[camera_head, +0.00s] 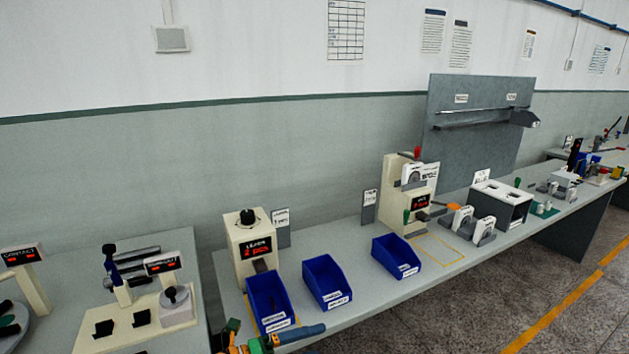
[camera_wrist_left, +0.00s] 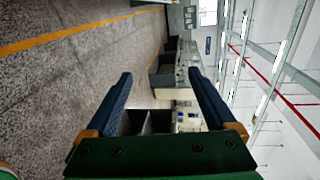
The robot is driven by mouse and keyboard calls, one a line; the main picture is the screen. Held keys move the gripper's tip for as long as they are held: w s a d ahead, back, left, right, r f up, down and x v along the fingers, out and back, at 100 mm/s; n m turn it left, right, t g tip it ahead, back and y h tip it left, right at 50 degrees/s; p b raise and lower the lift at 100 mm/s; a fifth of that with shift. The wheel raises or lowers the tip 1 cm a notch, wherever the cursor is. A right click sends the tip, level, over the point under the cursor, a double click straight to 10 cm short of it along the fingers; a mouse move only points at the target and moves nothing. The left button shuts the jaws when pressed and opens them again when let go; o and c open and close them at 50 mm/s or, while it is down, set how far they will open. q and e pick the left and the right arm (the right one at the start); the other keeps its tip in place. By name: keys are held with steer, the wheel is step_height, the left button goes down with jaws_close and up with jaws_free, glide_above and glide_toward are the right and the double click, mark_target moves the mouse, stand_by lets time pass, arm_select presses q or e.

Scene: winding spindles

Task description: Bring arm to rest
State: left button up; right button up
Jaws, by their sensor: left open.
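My left gripper (camera_wrist_left: 160,78) is open in the left wrist view, with its two blue fingers apart and nothing between them. In the head view only part of it shows at the bottom edge: a blue finger (camera_head: 301,334) and orange joints, in front of the workbench. It looks apart from the blue bins, with the nearest bin (camera_head: 268,301) just above it in the picture. My right gripper is in neither view.
The long workbench (camera_head: 352,309) carries blue bins (camera_head: 327,281) (camera_head: 396,256), a cream dispenser (camera_head: 249,240), a cream machine (camera_head: 405,190) and a white-topped box (camera_head: 500,201). A separate bench with fixtures (camera_head: 140,318) stands left. Open floor (camera_head: 480,300) lies right.

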arm_select(q)
steer(key=s+a+f+n+t+y, duration=0.1)
steer(key=s+a+f+n+y, duration=0.3)
steer(key=f+n, duration=0.35)
steer(key=s+a+f+n+t+y, duration=0.1)
steer(key=s+a+f+n+y, duration=0.25)
steer(key=f+n, duration=0.4)
steer(key=s+a+f+n+t+y, duration=0.1)
steer(key=s+a+f+n+y, duration=0.3)
steer(key=f, duration=0.6)
steer(key=s+a+f+n+g+y, duration=0.1)
steer(key=s+a+f+n+g, duration=0.1)
steer(key=s, duration=0.7)
steer(key=s+a+f+n+g+y, duration=0.1)
steer(key=s+f+n+g, duration=0.3)
steer(key=s, duration=0.6)
steer(key=s+a+f+n+g+y, duration=0.1)
steer(key=s+a+f+n+g, duration=0.1)
steer(key=s, duration=0.8)
step_height(320, 180, down, 4)
steer(key=shift+s+a+r+n+g, duration=0.2)
steer(key=shift+a+n+g, duration=0.3)
steer(key=shift+n, duration=0.5)
steer(key=shift+w+a, duration=0.1)
steer(key=shift+a, duration=0.1)
